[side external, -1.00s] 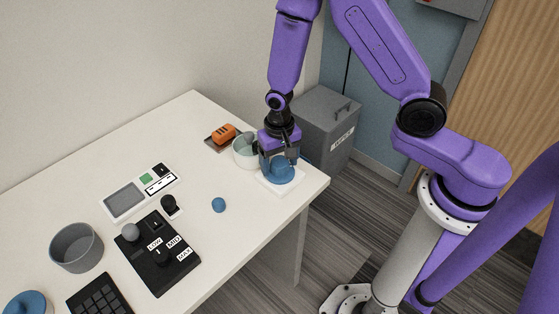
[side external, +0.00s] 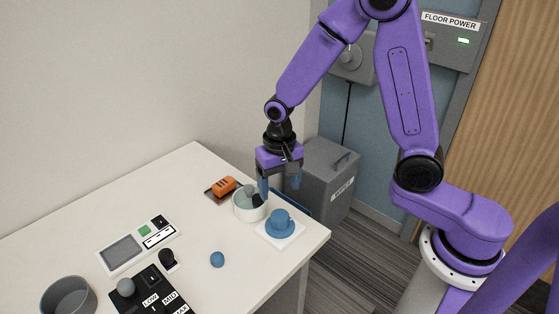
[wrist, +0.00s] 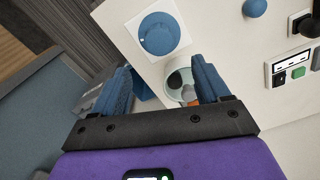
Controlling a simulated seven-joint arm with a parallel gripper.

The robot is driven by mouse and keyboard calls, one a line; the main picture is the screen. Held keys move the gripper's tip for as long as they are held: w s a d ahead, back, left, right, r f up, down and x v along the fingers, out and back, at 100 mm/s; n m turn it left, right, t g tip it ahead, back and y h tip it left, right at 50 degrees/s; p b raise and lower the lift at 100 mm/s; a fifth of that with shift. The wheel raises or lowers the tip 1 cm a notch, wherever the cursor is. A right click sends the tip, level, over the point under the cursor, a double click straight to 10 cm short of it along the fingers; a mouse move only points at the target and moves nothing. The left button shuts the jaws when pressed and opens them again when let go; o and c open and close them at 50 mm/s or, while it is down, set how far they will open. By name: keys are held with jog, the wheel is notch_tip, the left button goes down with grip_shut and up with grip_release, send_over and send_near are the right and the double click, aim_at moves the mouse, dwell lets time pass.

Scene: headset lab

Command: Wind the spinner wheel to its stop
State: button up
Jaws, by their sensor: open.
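The spinner wheel (side external: 281,225) is a blue round piece with a raised part on top, on a square white base (side external: 268,239) near the table's right corner. In the wrist view the blue wheel (wrist: 157,37) shows from above on its white base (wrist: 135,22), beyond the fingertips. My gripper (side external: 279,187) is open, with its blue fingers apart and nothing between them. It hangs above and behind the wheel, clear of it. In the wrist view my gripper (wrist: 166,76) also shows with its fingers spread wide. I cannot tell how far the wheel is turned.
A pale round cup (side external: 249,207) with dark contents stands close beside the wheel, near one finger. An orange block (side external: 223,186) lies on a dark tray behind it. A blue ball (side external: 217,259) and a switch panel (side external: 138,246) stand left. A grey bin (side external: 322,180) is beyond the table.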

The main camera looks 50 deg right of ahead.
notch_tip(320, 180, up, 7)
send_over(280, 215)
jog(key=shift+w, duration=0.1)
jog(key=shift+f, duration=0.1)
dwell(0.5)
jog(key=w+a+f+n+g+h, duration=0.1)
jog(key=w+a+n+g+h, duration=0.25)
jog(key=n, duration=0.65)
jog(key=shift+y, duration=0.55)
jog(key=x, duration=1.1)
jog(key=w+x, duration=0.1)
jog(key=x, duration=0.5)
jog(key=shift+w+f, duration=0.1)
jog(key=shift+f, duration=0.2)
jog(key=shift+g, duration=0.25)
jog(key=c, duration=1)
